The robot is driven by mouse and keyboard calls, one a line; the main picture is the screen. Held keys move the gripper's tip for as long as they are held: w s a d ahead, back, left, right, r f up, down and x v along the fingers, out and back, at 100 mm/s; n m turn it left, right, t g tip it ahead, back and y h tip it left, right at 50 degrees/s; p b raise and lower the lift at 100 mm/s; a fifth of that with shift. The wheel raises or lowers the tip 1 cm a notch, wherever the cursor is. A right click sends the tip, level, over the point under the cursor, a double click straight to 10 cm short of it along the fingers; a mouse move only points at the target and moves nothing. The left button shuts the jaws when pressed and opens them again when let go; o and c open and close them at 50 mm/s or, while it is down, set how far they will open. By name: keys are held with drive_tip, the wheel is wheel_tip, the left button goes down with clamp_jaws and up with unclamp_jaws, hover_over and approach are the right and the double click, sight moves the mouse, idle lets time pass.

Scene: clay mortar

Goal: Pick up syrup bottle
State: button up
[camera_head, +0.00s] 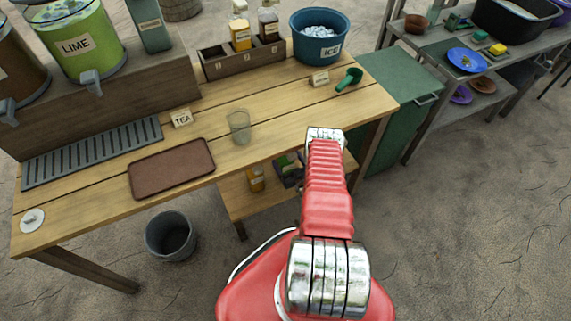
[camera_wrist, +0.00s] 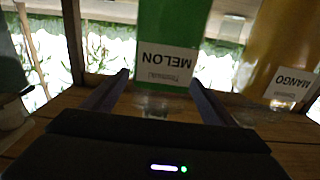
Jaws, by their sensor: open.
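In the wrist view, a green container labelled MELON (camera_wrist: 168,30) stands ahead of my gripper (camera_wrist: 158,77), in line with the gap between its fingers. The fingers are apart and nothing is clamped. I cannot tell how far the fingertips are from it. A yellow container labelled MANGO (camera_wrist: 278,45) stands to its right. In the head view, my gripper is mostly hidden beyond my red arm. A yellow bottle (camera_head: 241,39) and a brown bottle (camera_head: 269,24) stand in a wooden caddy (camera_head: 245,63).
The wooden table (camera_head: 275,110) bears a brown tray (camera_head: 172,168), an empty glass (camera_head: 239,127), a TEA card (camera_head: 181,119), a blue ICE bucket (camera_head: 320,40) and a green scoop (camera_head: 349,79). A LIME dispenser (camera_head: 78,45) stands at left. A grey bin (camera_head: 170,237) is on the ground.

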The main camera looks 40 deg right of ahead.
drive_tip(key=shift+r, duration=0.1)
clamp_jaws()
idle(0.9)
